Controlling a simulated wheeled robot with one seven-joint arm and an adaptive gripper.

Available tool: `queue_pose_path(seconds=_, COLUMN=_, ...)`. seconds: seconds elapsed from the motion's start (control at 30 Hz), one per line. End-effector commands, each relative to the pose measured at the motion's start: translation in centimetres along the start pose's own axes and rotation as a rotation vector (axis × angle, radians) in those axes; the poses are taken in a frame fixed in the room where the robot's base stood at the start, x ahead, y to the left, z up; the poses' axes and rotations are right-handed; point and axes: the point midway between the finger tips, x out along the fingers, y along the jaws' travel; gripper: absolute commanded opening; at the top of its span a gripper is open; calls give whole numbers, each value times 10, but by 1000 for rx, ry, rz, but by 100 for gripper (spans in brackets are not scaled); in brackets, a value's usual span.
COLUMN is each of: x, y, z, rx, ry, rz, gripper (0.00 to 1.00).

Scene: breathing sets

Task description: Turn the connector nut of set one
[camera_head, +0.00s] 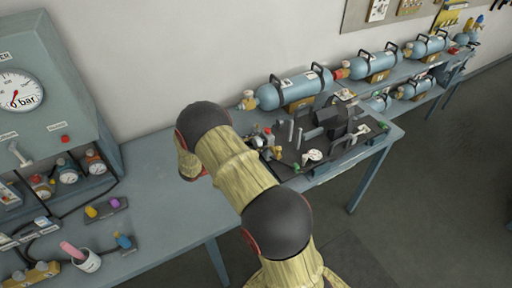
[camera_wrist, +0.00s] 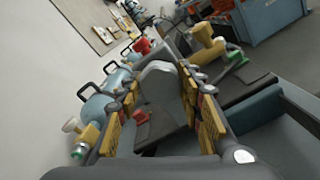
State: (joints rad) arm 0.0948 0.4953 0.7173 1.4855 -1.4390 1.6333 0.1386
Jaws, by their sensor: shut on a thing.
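In the wrist view my gripper (camera_wrist: 158,88) has its two yellow-padded fingers on either side of a grey rounded part (camera_wrist: 160,82), shut on it. I cannot tell whether this part is the connector nut; no nut stands out clearly. In the head view my arm crosses the middle of the picture and hides much of the hand. The nearest breathing set has a blue cylinder (camera_head: 293,90) with a yellow valve (camera_head: 250,101) at its left end. In front of it lies a dark plate (camera_head: 290,168) with several fittings and a black block (camera_head: 330,117).
More blue cylinders (camera_head: 373,66) stand in a row towards the back right. A grey gauge cabinet (camera_head: 65,95) stands at the left. A white cup (camera_head: 87,261) and a small tray with coloured caps (camera_head: 106,208) are on the blue bench (camera_head: 165,205), which has bare room between.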

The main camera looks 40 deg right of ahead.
Motion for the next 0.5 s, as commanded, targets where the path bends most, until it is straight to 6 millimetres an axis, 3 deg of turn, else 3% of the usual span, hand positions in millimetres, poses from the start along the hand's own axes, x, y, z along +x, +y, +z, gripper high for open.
queue_pose_path(seconds=0.5, x=0, y=-2, z=-4, rx=490, ry=1, rz=-1, gripper=12)
